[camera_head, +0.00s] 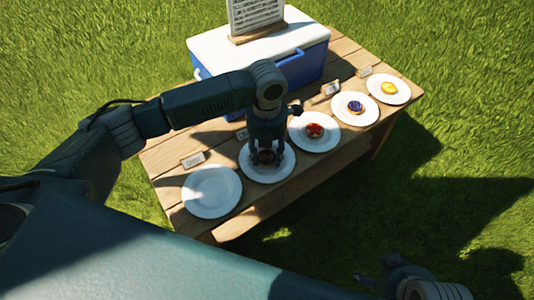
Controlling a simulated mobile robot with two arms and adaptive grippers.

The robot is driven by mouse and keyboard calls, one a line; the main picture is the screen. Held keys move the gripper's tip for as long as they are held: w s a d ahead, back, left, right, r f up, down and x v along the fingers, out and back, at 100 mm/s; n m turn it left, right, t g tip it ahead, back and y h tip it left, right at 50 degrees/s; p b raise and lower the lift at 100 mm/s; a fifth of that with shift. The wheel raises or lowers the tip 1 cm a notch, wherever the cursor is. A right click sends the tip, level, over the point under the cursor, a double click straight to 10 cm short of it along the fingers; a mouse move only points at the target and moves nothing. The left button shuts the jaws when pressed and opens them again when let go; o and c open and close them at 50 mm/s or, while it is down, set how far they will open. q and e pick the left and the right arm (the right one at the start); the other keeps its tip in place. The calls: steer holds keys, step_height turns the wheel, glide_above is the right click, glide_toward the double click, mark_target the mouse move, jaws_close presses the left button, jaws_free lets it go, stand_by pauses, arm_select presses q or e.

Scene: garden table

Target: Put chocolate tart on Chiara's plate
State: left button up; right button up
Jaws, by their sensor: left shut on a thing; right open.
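My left gripper (266,158) points down over the second white plate (284,173) from the left. It is shut on a small dark brown tart (265,156), which looks like the chocolate tart. The fingers partly hide the tart, and I cannot tell whether it touches the plate. An empty white plate (212,191) lies at the left end of the table with a small card (193,159) behind it. The writing on the cards is too small to read, so I cannot tell which plate is Chiara's. My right gripper (372,278) is open and empty, low at the bottom right, away from the table.
To the right are plates with a red tart (315,130), a blue-purple tart (356,106) and a yellow tart (388,87). A blue cooler (310,66) with a white lid and a sign (256,14) stands behind. Grass surrounds the wooden table (165,160).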

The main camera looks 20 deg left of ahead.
mark_target(267, 156)
arm_select(q)
steer(key=o, duration=1.2)
steer(key=shift+f, duration=0.1)
steer(key=shift+c, duration=0.2)
step_height(267, 156, up, 6)
steer(key=shift+r+p, duration=0.15)
steer(key=shift+p, duration=0.8)
step_height(267, 156, up, 6)
steer(key=p, duration=0.1)
arm_select(e)
steer(key=x, duration=0.4)
steer(key=shift+w+a+f, duration=0.1)
steer(key=shift+f, duration=0.2)
arm_select(q)
steer(key=shift+s, duration=0.1)
